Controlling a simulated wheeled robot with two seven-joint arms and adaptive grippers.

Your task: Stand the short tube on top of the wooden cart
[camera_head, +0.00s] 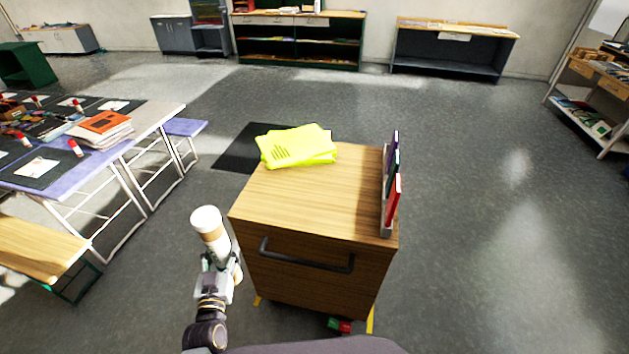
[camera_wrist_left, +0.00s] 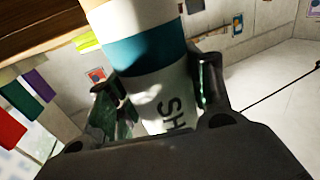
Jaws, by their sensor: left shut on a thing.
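The short tube (camera_head: 209,226) is white with a tan band in the head view. In the wrist view the tube (camera_wrist_left: 150,50) shows a teal band and dark letters. My left gripper (camera_head: 220,262) is shut around it and holds it, slightly tilted, off the left front corner of the wooden cart (camera_head: 330,205). The tube's top end is near the height of the cart top and apart from it. The tube's lower part is partly hidden by the fingers. My right gripper is not in view.
The middle and front of the top are clear. A dark handle (camera_head: 305,258) juts from the front. A purple table (camera_head: 125,145) stands left.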

